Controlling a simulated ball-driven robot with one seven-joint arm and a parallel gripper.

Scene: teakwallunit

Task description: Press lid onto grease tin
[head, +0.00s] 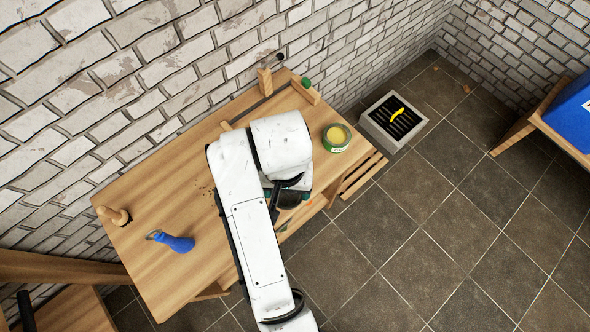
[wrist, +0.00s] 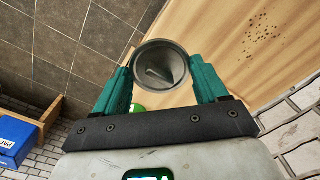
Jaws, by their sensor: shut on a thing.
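The open grease tin (head: 336,137) is a short green can with yellow grease inside. It stands upright near the right end of the wooden bench in the head view, with no lid on it. My gripper (wrist: 163,80) is shut on a round dark grey lid (wrist: 160,66), with a teal finger on either side of its rim. The lid is apart from the tin. In the head view my arm hides most of the gripper and the lid, which are left of and below the tin. A small green patch in the wrist view is too hidden to name.
The wooden bench (head: 160,200) stands along a brick wall. A blue object with a ring (head: 178,242) and a wooden piece (head: 113,215) lie at its left. Wooden blocks (head: 265,81) and a green knob (head: 306,83) are behind the tin. A grey grated box (head: 393,122) stands on the floor.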

